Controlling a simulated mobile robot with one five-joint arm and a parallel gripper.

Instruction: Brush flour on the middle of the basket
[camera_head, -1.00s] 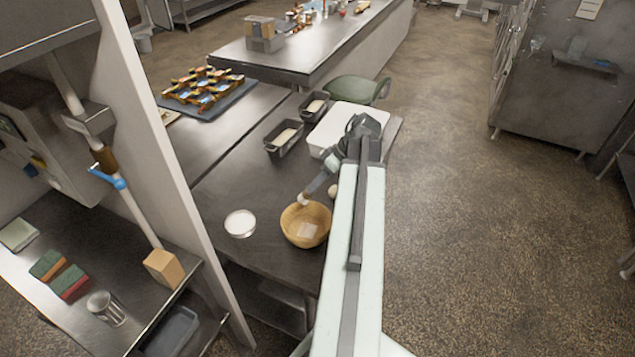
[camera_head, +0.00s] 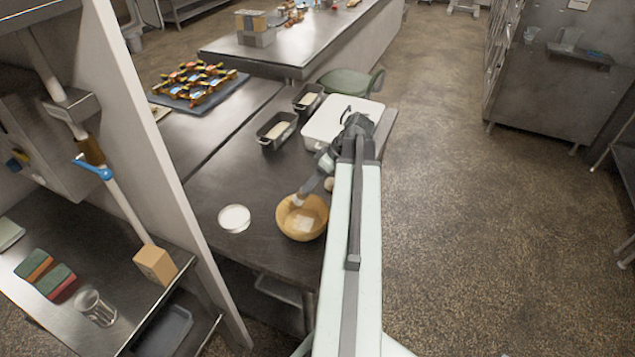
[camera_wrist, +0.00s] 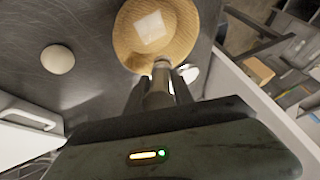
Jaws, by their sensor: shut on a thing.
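The basket (camera_head: 286,226) is a round, tan, woven bowl on the dark worktop. A pale square patch (camera_head: 304,222) shows on its inside; both the basket (camera_wrist: 190,35) and the patch (camera_wrist: 150,28) also show in the wrist view. My gripper (camera_wrist: 160,90) is shut on a brush (camera_wrist: 161,72) with a pale tip. In the head view my gripper (camera_head: 314,182) is at the basket's far side, and the brush tip (camera_head: 296,200) overlaps the far rim. I cannot tell whether the tip touches it. A shallow white round dish (camera_head: 234,218) stands left of the basket.
A pale round ball (camera_head: 329,184) lies near my gripper. A white tray (camera_head: 318,128) and two dark loaf tins (camera_head: 278,132) stand farther back. A white post (camera_head: 150,150) rises on the left. Worktop left of the basket is mostly clear.

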